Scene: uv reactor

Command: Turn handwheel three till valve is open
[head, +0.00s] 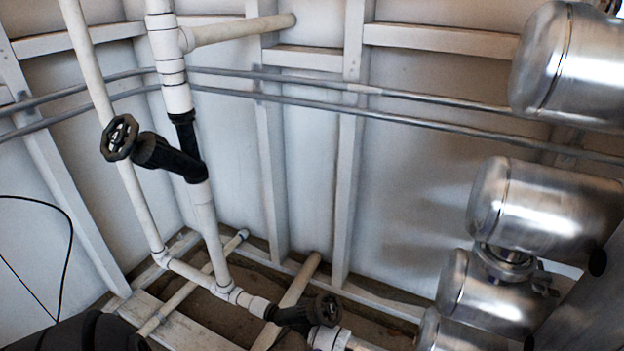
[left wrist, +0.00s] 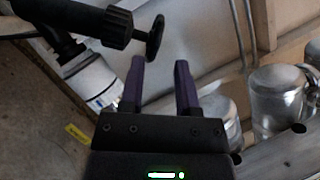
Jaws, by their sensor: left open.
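In the head view, a black handwheel (head: 119,138) is on an angled black valve (head: 172,157) on a white vertical pipe at the left. A second black handwheel (head: 326,309) is low in the middle, on a black valve (head: 290,318) near the floor. No number is readable on either. In the left wrist view, a black handwheel (left wrist: 154,32) is seen nearly edge-on, on a black stem and valve body (left wrist: 95,22). My left gripper (left wrist: 160,65) is open, its two purple fingers apart and empty. The handwheel appears just beyond the fingertips, not between them. My right gripper is not in view.
Shiny metal tanks (head: 545,205) stand at the right and also show in the left wrist view (left wrist: 277,85). White pipes (head: 205,225) run down the left and along the floor. Grey conduits (head: 400,103) cross the white wall (head: 400,190). A thin black cable (head: 68,250) hangs at the left.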

